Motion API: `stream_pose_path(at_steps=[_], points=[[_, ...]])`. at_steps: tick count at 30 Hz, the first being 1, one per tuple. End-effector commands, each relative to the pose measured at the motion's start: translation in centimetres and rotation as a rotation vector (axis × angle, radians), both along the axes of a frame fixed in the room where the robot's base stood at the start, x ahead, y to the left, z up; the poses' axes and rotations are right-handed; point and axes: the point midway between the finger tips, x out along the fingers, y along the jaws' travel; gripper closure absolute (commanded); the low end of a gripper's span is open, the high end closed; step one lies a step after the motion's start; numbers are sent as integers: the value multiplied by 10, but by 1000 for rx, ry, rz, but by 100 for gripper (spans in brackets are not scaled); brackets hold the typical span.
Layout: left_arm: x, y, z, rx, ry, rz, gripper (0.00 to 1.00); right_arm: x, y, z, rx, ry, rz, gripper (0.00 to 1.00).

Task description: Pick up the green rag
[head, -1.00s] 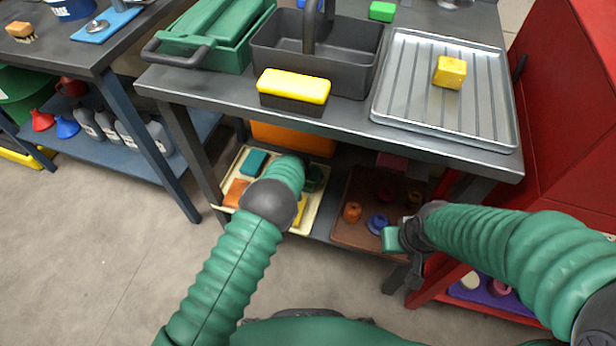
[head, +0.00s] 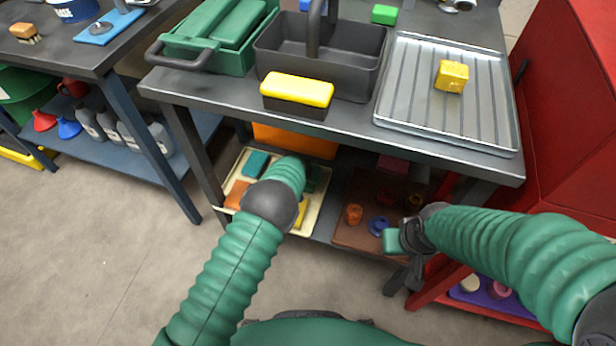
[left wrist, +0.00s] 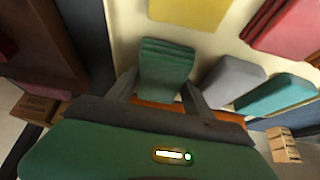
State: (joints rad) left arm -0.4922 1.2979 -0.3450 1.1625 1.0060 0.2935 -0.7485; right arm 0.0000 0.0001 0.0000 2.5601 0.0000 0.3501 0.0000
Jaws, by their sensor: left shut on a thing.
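The green rag (left wrist: 167,62) is a folded dark green cloth in the left wrist view. My left gripper (left wrist: 163,90) is shut on it, with a finger at each side of its near end. The rag is over the cream tray (left wrist: 122,38); I cannot tell whether it is clear of the tray floor. In the head view the rag (head: 316,178) shows partly beside my left arm, which hides the left gripper. My right gripper (head: 398,262) is at the lower shelf's front edge, by the brown tray; its finger opening is unclear.
The cream tray also holds teal (left wrist: 275,95), grey (left wrist: 232,80), yellow (left wrist: 190,12) and red (left wrist: 285,30) rags. A brown tray (head: 350,232) with small coloured parts lies to its right. The tabletop (head: 350,121) overhangs this shelf. A red cabinet (head: 570,120) stands at the right.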

Motion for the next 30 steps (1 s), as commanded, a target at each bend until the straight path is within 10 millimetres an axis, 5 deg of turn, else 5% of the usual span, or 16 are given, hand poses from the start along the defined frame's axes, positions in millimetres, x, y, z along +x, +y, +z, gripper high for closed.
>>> stream_pose_path(at_steps=[5, 21, 30], points=[[1, 0, 35, -1, -3, 1, 81, 0, 0, 22, 0, 0, 0, 100], [-129, -25, 45, 0, 2, 0, 81, 0, 0, 50, 0, 0, 0, 100], [-157, -31, 45, -1, -2, 0, 81, 0, 0, 54, 0, 0, 0, 100]])
